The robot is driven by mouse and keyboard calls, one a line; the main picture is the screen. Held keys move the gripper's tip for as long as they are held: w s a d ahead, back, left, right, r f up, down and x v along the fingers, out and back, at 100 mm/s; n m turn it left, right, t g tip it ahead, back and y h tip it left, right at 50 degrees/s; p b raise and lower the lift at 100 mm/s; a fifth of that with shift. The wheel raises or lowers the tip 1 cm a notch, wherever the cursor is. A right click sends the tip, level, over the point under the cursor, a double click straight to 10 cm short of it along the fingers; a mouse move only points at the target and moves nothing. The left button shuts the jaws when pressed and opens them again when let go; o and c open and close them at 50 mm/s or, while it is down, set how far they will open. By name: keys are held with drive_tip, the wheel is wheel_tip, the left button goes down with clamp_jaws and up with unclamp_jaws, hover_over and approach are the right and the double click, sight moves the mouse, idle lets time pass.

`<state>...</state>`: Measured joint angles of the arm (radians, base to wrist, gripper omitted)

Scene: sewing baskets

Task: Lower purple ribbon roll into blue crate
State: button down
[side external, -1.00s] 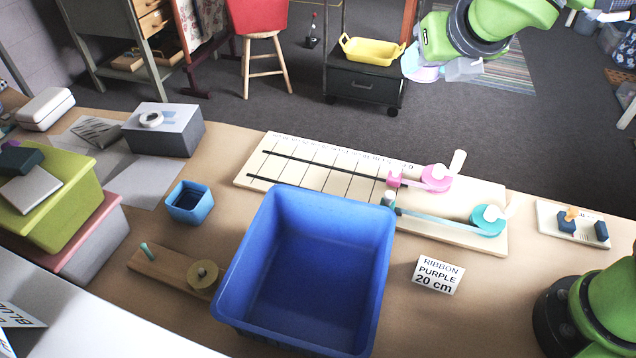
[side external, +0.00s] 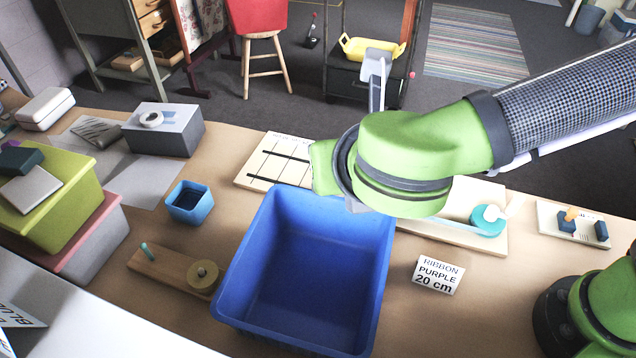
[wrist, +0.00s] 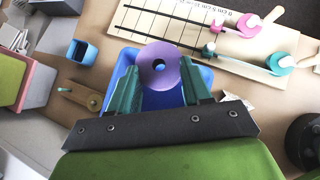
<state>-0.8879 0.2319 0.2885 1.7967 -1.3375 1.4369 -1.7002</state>
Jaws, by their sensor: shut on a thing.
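The blue crate (side external: 300,270) stands open on the table in the side view, and its visible inside is empty. In the wrist view, my gripper (wrist: 160,82) is shut on the purple ribbon roll (wrist: 158,60), a disc with a central hole held between two green fingers. The blue crate (wrist: 206,76) shows behind and below the roll in that view. In the side view my arm's green wrist is above the crate's far right side. The fingers and the roll are hidden there behind the wrist.
A ribbon measuring board (side external: 270,160) with pink and teal rolls lies beyond the crate. A card reading "RIBBON PURPLE 20 cm" (side external: 438,274) stands to the right. A small blue cup (side external: 189,203) and a wooden stand with a tan roll (side external: 203,275) are on the left.

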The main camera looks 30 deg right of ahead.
drive_tip(key=s+a+f, duration=0.5)
drive_tip(key=a+f, duration=0.2)
drive_tip(key=a, duration=0.5)
drive_tip(key=shift+f, duration=0.25)
drive_tip(key=shift+w, duration=0.1)
drive_tip(key=shift+w+d, duration=0.1)
drive_tip(key=shift+w, duration=0.4)
